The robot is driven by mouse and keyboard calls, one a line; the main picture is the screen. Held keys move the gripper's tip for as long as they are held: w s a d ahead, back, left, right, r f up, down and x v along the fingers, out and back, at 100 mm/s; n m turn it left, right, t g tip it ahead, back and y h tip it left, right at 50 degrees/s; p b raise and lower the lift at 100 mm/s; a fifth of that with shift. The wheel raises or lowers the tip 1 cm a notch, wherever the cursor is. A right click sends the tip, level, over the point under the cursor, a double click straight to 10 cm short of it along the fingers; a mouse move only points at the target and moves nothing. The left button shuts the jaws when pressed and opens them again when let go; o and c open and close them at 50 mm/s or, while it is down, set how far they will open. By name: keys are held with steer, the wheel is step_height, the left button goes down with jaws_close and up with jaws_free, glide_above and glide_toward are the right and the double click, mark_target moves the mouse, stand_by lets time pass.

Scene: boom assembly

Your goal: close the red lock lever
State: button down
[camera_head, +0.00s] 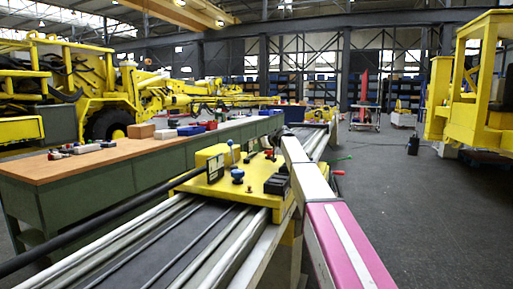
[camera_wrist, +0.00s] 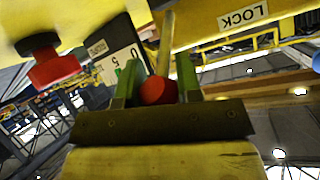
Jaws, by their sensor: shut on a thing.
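In the wrist view, my gripper (camera_wrist: 157,68) has its two green fingers on either side of a lever with a red ball end (camera_wrist: 158,91). The ball sits low between the fingers, close to the gripper's dark body. The lever's thin shaft (camera_wrist: 166,45) runs up from the ball toward a yellow panel with a LOCK label (camera_wrist: 243,17). In the head view, the yellow carriage (camera_head: 235,185) sits across the rails. I cannot make out my gripper or its grasp there.
A red and black knob (camera_wrist: 52,62) is near the fingers on the left, beside a numbered plate (camera_wrist: 122,66). In the head view, a blue knob (camera_head: 237,175) stands on the carriage. A long workbench (camera_head: 90,165) is on the left, and open floor (camera_head: 420,210) lies right.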

steer(key=shift+s+d+f+y, duration=0.1)
steer(key=shift+d+f+y, duration=0.2)
steer(key=shift+y, duration=0.2)
steer(key=shift+f, duration=0.1)
steer(key=c, duration=0.8)
jaws_free()
step_height(320, 180, up, 4)
steer(key=shift+a+r, duration=0.15)
steer(key=shift+r, duration=0.1)
steer(key=s+a+r, duration=0.4)
steer(key=s+a, duration=0.1)
steer(key=s+a+r, duration=0.2)
steer(key=s+a, duration=0.1)
steer(key=shift+a+r, duration=0.2)
steer(key=shift+r, duration=0.05)
